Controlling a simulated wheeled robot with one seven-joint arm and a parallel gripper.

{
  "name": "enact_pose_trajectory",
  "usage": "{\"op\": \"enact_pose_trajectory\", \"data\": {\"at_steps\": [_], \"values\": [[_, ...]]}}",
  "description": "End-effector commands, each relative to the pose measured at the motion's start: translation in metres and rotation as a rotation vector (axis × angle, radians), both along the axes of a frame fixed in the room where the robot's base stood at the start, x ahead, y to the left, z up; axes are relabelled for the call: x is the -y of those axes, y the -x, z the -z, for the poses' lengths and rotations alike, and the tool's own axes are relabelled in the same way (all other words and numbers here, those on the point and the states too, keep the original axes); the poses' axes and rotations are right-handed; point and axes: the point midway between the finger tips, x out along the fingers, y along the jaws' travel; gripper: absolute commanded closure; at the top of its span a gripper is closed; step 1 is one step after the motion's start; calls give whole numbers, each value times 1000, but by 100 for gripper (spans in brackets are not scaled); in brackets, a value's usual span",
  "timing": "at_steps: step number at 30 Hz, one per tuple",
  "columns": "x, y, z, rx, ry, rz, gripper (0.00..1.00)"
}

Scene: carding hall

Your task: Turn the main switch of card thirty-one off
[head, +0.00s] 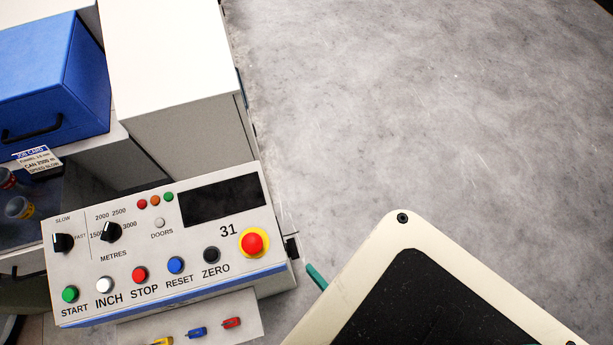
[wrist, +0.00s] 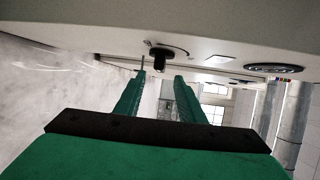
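The control box of card thirty-one (head: 150,255) stands at the lower left in the head view, with "31" printed on its face. A black rotary switch (head: 292,247) sticks out of its right side; it also shows in the wrist view (wrist: 160,57) as a dark handle on a round base. My gripper (wrist: 160,76) is open, with its two green fingers apart. The switch appears between and just beyond the fingertips; I cannot tell whether they touch it. In the head view only a green fingertip (head: 316,278) shows, just right of the switch.
The box face carries a red stop button on yellow (head: 252,243), knobs, several push buttons and a dark display (head: 222,199). A grey-white cabinet (head: 185,90) and a blue box (head: 50,75) stand behind. Bare grey floor (head: 400,110) lies to the right.

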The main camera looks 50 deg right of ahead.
Motion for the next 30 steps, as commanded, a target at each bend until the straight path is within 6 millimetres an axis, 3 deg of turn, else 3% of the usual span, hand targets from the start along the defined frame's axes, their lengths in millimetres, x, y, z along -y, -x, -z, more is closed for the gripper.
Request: {"op": "enact_pose_trajectory", "data": {"at_steps": [7,30], "values": [[-2,12,-1,0,0,1,64],[-2,13,-1,-1,-1,2,64]]}}
